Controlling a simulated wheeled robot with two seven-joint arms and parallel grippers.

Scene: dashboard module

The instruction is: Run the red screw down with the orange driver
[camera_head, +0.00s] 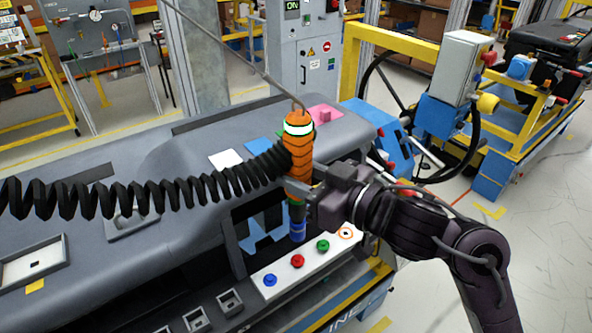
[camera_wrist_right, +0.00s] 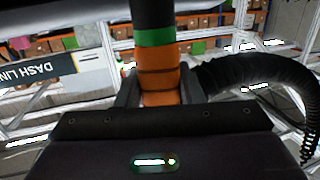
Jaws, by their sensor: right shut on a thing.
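The orange driver (camera_head: 300,158) hangs upright from a cable, with a black coiled hose running left from it. My right gripper (camera_head: 303,189) is shut on its body; the right wrist view shows the orange grip (camera_wrist_right: 160,82) between the fingers. The driver's blue lower end (camera_head: 297,231) is above the white strip, just above the red screw (camera_head: 297,261) in the picture, with a gap between. Whether it is exactly in line I cannot tell. The red screw stands between a blue screw (camera_head: 270,280) and a green screw (camera_head: 322,246). My left gripper is not in view.
The white strip (camera_head: 310,255) lies along the front of the grey dashboard (camera_head: 130,170). An orange-ringed hole (camera_head: 346,233) is at its right end. The coiled hose (camera_head: 110,197) crosses above the dashboard. A blue and yellow cart (camera_head: 510,140) stands at the back right.

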